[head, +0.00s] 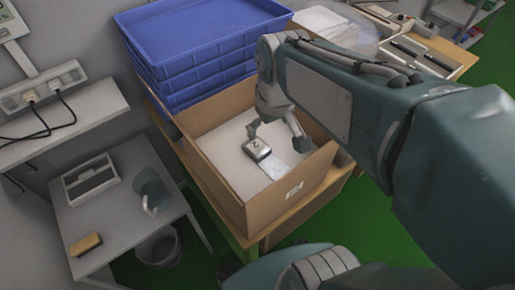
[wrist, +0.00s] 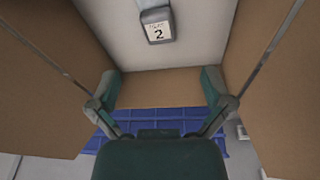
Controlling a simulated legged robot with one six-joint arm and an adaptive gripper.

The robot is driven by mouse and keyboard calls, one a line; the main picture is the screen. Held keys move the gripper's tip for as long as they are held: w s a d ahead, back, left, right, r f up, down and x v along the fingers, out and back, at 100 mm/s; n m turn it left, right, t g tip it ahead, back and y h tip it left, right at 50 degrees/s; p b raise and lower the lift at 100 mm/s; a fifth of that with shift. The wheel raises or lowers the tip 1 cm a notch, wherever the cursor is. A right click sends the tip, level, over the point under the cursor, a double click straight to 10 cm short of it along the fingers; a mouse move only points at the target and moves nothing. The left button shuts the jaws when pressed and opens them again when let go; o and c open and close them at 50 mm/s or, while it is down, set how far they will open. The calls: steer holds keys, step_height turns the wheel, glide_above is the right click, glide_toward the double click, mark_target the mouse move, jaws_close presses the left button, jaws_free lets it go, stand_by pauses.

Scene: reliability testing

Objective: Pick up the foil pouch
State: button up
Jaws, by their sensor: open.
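A small silver-grey item with a white label marked "2", which looks like the foil pouch (head: 257,149), lies on the pale floor of an open cardboard box (head: 293,194). It also shows at the top of the wrist view (wrist: 158,27). My gripper (head: 277,136) is inside the box's opening, with its fingers spread and nothing between them. In the wrist view my gripper (wrist: 160,88) is open and apart from the silver item. In the head view one fingertip appears close to the item; I cannot tell the height gap.
A pale bluish flat patch (head: 275,167) lies beside the silver item. The cardboard walls stand close around my gripper. Stacked blue trays (head: 200,50) stand behind the box. A grey side table (head: 130,215) is at left, with a bin (head: 158,248) below.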

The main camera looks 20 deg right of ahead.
steer(key=w+f+n+g, duration=0.2)
steer(key=w+f, duration=0.2)
steer(key=w, duration=0.2)
glide_above(259, 148)
steer(key=shift+g, duration=0.3)
steer(key=f, duration=0.6)
steer(key=shift+s+d+f, duration=0.1)
steer(key=shift+d+f, duration=0.1)
steer(key=shift+f, duration=0.05)
steer(key=f, duration=0.5)
steer(key=shift+a+f, duration=0.1)
steer(key=shift+a, duration=0.2)
steer(key=c, duration=0.9)
